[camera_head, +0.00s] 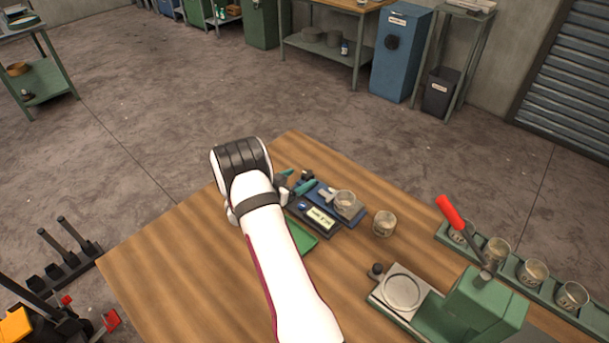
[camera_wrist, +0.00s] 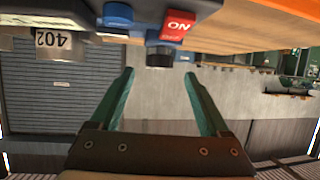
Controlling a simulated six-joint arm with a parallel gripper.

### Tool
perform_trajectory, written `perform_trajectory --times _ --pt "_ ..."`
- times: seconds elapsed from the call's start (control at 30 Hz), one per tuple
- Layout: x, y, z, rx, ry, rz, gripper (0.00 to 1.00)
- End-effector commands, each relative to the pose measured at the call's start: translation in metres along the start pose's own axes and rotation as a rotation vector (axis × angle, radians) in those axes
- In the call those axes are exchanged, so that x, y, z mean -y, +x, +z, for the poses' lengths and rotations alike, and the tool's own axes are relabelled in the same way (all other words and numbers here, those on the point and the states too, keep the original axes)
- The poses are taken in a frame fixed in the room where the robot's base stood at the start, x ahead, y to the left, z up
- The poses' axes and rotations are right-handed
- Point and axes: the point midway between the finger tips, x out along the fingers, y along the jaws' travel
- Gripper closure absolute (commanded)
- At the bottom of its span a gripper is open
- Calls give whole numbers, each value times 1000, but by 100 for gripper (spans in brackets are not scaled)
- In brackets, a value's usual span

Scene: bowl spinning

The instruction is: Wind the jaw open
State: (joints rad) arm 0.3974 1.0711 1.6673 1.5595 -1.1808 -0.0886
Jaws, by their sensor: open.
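My gripper (camera_head: 298,186) is open, its two teal fingers apart at the left side of a small blue machine (camera_head: 353,213). In the wrist view the open fingers (camera_wrist: 159,73) point at a dark round knob (camera_wrist: 160,56), which sits just beyond and between their tips. I see no contact with it. On the blue machine, a grey clamp-like part (camera_head: 326,195) sits beside a metal bowl (camera_head: 345,199). I cannot tell how far the jaw is open.
A loose cup (camera_head: 384,223) stands right of the machine. A green press (camera_head: 478,306) with a red lever (camera_head: 450,213) is at the front right. A rail (camera_head: 575,318) holds several cups. A green tray (camera_head: 303,240) is partly hidden by my arm. The left of the table (camera_head: 165,255) is clear.

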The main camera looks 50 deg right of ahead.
Motion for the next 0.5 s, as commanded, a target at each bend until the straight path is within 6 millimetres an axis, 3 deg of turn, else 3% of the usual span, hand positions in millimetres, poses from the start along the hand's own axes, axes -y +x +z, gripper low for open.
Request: perform_trajectory --times 0.2,0.5 --pt "0 32 0 -1 -1 0 20" --pt "0 37 0 -1 -1 0 20"
